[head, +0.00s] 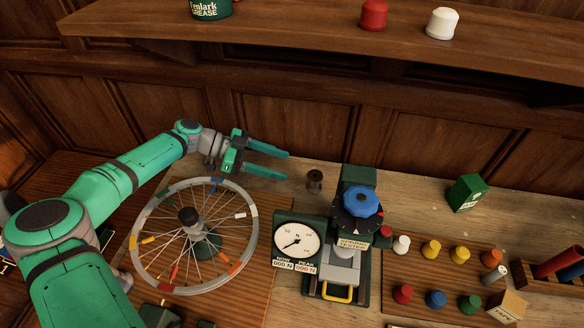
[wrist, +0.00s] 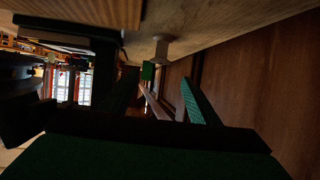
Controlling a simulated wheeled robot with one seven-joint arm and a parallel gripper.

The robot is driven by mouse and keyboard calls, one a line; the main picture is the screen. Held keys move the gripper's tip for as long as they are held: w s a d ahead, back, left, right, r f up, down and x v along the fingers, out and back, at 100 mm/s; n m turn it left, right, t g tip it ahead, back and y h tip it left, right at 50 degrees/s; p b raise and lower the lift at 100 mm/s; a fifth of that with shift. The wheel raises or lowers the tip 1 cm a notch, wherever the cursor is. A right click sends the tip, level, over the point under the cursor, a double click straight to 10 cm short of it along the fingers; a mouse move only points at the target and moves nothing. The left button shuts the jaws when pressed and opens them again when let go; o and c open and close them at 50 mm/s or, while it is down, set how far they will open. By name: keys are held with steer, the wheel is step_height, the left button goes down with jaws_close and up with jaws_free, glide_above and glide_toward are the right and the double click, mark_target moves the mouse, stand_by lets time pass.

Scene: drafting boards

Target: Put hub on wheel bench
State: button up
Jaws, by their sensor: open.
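A small dark spool-shaped piece, which looks like the hub (head: 314,180), stands upright on the bench top behind the dial tester. A small spool shape in the wrist view (wrist: 162,47) seems to be the same piece. A spoked wheel (head: 143,272) with coloured rim tabs lies on a stand over the darker wooden board at left, likely the wheel bench (head: 262,290); a dark piece sits at its centre. My gripper (head: 284,166) is open and empty, above the far side of the wheel, left of the hub and apart from it. Its fingers also show in the wrist view (wrist: 160,98).
A green tester with a blue knob (head: 362,201) and a white dial (head: 296,240) stand right of the wheel. A board of coloured knobs (head: 428,314), a green box (head: 467,192) and a red-tube tray (head: 548,287) lie farther right. A shelf (head: 300,30) overhangs the back.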

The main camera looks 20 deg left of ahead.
mark_target(314, 176)
steer(key=x, duration=0.9)
steer(key=shift+d+f, duration=0.1)
steer(key=shift+w+d+f, duration=0.1)
steer(key=shift+d+f, duration=0.05)
steer(key=shift+d, duration=0.05)
steer(key=shift+r, duration=1.15)
